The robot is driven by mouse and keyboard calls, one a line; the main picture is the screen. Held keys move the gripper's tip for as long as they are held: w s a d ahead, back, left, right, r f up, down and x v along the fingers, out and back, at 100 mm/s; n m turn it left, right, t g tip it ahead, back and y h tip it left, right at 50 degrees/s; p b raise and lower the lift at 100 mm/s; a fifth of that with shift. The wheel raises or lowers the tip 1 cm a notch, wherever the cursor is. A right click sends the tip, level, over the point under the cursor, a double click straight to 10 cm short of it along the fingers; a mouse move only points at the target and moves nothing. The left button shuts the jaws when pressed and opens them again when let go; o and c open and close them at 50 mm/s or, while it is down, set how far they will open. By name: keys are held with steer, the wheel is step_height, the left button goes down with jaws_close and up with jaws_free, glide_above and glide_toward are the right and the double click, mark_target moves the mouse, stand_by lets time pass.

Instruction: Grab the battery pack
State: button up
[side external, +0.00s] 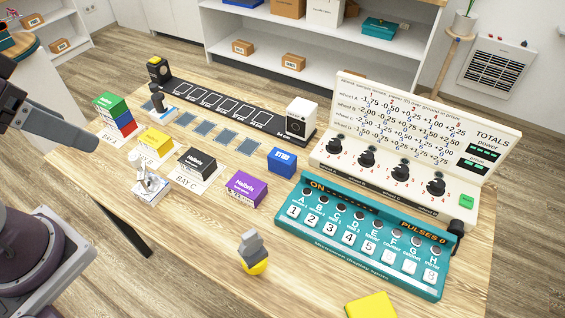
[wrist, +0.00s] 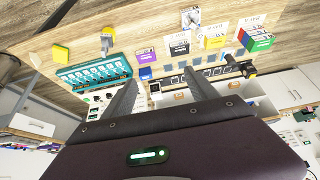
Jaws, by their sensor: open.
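No box carries a readable battery label, so I cannot tell which one is the battery pack. The candidates are a black box (side external: 196,162), a purple box (side external: 245,188), a blue box (side external: 282,160), a yellow box (side external: 155,141) and a stack with a green box (side external: 110,104) on top of blue and red ones. The black box (wrist: 180,48) and purple box (wrist: 147,57) also show in the wrist view. My gripper (wrist: 162,82) is open and empty, its two fingers apart. In the side view it is at the left edge, apart from the boxes, with one finger clearly showing.
A teal button panel (side external: 360,240) and a white dial board (side external: 415,130) fill the table's right side. A dark strip (side external: 215,103) runs along the back to a white device (side external: 300,120). A yellow-based grey object (side external: 253,254) and yellow block (side external: 371,306) are in front. Front-left wood is clear.

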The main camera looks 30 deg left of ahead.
steer(key=o, duration=0.4)
steer(key=n+t, duration=0.1)
steer(key=t, duration=0.5)
glide_above(279, 160)
steer(key=s, duration=0.2)
step_height(279, 160, down, 24)
steer(key=shift+m+t, duration=0.5)
steer(key=shift+t, duration=0.4)
steer(key=f, duration=0.2)
steer(key=s+f, duration=0.1)
steer(key=f, duration=0.2)
steer(key=s+f, duration=0.1)
steer(key=f, duration=0.2)
steer(key=shift+s, duration=0.2)
steer(key=x, duration=0.6)
steer(key=shift+w+f, duration=0.15)
steer(key=shift+w, duration=0.2)
steer(key=shift+c, duration=0.3)
